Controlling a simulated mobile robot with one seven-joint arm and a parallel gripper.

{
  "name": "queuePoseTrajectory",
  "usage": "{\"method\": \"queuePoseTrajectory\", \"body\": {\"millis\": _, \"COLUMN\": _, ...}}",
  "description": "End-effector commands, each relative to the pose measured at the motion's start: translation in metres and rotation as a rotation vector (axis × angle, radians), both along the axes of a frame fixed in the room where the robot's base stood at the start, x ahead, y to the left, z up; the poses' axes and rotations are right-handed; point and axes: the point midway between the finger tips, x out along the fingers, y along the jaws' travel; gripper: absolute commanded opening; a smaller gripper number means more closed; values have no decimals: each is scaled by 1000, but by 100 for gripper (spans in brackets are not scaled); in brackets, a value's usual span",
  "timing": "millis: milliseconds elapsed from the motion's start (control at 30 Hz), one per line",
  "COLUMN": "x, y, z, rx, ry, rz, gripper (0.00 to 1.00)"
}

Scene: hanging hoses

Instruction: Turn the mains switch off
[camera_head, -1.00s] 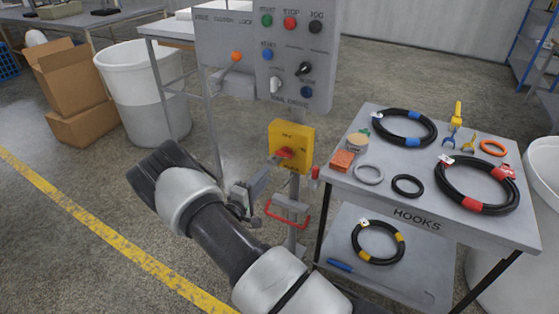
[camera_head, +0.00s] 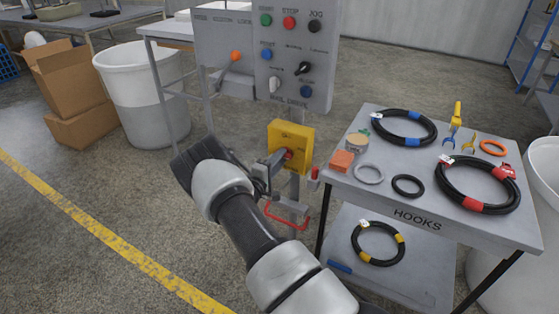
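The fingers and my wrist cover the left and lower part of the box. Whether the fingers are closed on the handle is too small to tell.
The control panel (camera_head: 290,50) with buttons and knobs stands above the switch. A red bar (camera_head: 287,217) is below it. A grey cart (camera_head: 432,222) with coiled hoses stands close on the right. A white bin (camera_head: 140,90) and cardboard boxes (camera_head: 82,110) are at the left.

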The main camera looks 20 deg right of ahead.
Motion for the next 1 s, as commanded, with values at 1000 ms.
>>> {"method": "queuePoseTrajectory", "body": {"millis": 1000, "x": 0, "y": 1, "z": -1, "rx": -237, "ry": 302, "rz": 2, "gripper": 0}}
